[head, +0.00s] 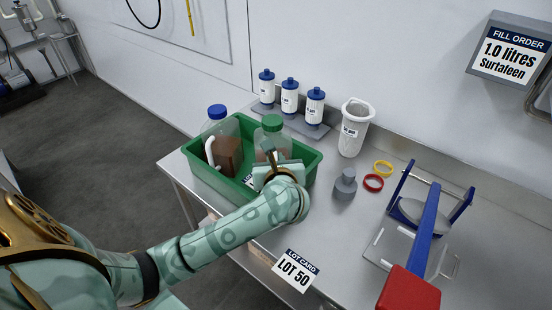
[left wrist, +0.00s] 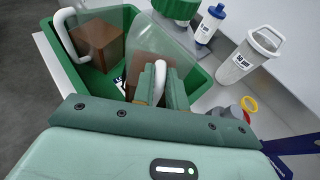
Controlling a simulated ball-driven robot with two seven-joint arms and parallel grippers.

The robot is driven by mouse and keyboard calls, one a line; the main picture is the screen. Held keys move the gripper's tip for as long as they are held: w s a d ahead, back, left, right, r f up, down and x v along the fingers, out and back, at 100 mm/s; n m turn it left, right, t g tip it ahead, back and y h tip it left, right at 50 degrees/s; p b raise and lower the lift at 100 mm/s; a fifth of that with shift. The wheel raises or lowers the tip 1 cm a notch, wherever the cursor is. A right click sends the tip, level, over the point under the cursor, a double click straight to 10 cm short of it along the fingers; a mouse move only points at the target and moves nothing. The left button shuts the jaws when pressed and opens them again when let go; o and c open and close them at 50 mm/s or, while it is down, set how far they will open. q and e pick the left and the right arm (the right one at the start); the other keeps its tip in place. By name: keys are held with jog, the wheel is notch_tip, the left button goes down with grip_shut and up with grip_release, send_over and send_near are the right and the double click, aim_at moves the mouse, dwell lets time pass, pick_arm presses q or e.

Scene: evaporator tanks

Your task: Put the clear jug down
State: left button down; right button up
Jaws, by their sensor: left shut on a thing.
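A clear jug with a green cap (head: 271,123) and white handle is at the right part of the green crate (head: 205,176). My left gripper (head: 268,160) is shut on its handle, and the wrist view shows the fingers (left wrist: 160,88) around the white handle. The jug looks about upright; its base is hidden, so I cannot tell whether it touches the crate floor. A second clear jug with a blue cap (head: 217,112) and white handle stands at the crate's left. A brown block-like mass (left wrist: 100,42) shows through each jug. My right gripper is not in view.
Several blue-capped white bottles (head: 290,97) stand on a grey rack behind the crate.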

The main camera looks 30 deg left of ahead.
pick_arm(q)
jog(key=shift+f+b, duration=0.2)
jog(key=shift+b, duration=0.1)
jog(key=c, duration=1.4)
grip_release()
jog(key=shift+f, duration=0.1)
jog(key=shift+r+p, duration=0.8)
jog(key=shift+r, duration=0.15)
jog(key=p+v, duration=0.2)
jog(key=v, duration=1)
jog(key=shift+f, duration=0.4)
jog(key=shift+d, duration=0.1)
